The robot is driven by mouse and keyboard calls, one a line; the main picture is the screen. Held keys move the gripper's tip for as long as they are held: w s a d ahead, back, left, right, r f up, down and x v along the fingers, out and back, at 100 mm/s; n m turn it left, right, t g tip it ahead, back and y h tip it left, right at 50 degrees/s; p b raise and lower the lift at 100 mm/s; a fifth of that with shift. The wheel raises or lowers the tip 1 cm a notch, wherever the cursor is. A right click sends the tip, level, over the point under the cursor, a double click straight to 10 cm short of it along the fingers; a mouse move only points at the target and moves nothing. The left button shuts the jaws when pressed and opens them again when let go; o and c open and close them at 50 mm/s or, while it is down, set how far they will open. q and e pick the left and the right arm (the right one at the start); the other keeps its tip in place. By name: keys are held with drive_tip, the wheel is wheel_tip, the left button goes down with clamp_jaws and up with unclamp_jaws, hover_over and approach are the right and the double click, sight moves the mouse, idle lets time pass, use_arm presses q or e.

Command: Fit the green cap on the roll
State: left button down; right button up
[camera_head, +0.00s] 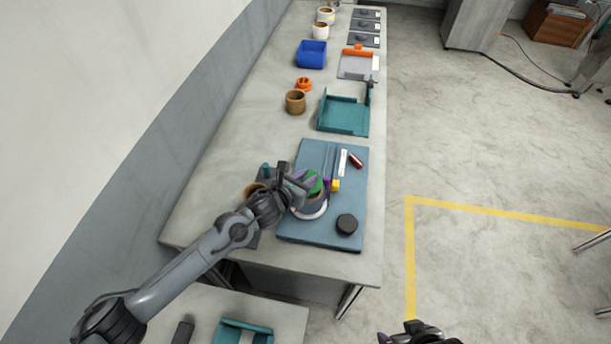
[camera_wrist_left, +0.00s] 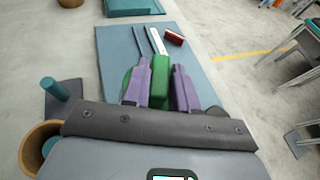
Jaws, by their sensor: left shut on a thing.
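The green cap (camera_head: 314,183) is between the purple fingers of my left gripper (camera_head: 308,183), over the blue mat (camera_head: 290,230). In the left wrist view the fingers (camera_wrist_left: 161,85) are shut on a green upright part (camera_wrist_left: 160,78) of it; a rounded green edge shows beside the left finger. A round roll with a pale rim (camera_head: 310,211) is right under the cap in the head view. Whether the cap touches it or is seated, I cannot tell. My right gripper (camera_head: 412,331) is at the bottom edge, partly cut off, away from the table.
On the mat are a black round piece (camera_head: 347,223), a yellow piece (camera_head: 336,186), a white strip (camera_head: 343,162) and a dark red piece (camera_head: 356,160). A brown cup (camera_wrist_left: 40,145) and a teal post (camera_wrist_left: 55,89) stand left of the mat. A teal tray (camera_head: 343,117) lies beyond.

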use_arm(q)
drive_tip(key=shift+f+b, duration=0.35)
drive_tip(key=shift+f, duration=0.45)
idle(0.7)
drive_tip(key=shift+b, duration=0.3)
drive_tip(key=shift+f+b, duration=0.55)
drive_tip(key=shift+f, duration=0.05)
idle(0.5)
drive_tip(key=c, duration=1.2)
unclamp_jaws()
drive_tip(key=shift+o, duration=0.2)
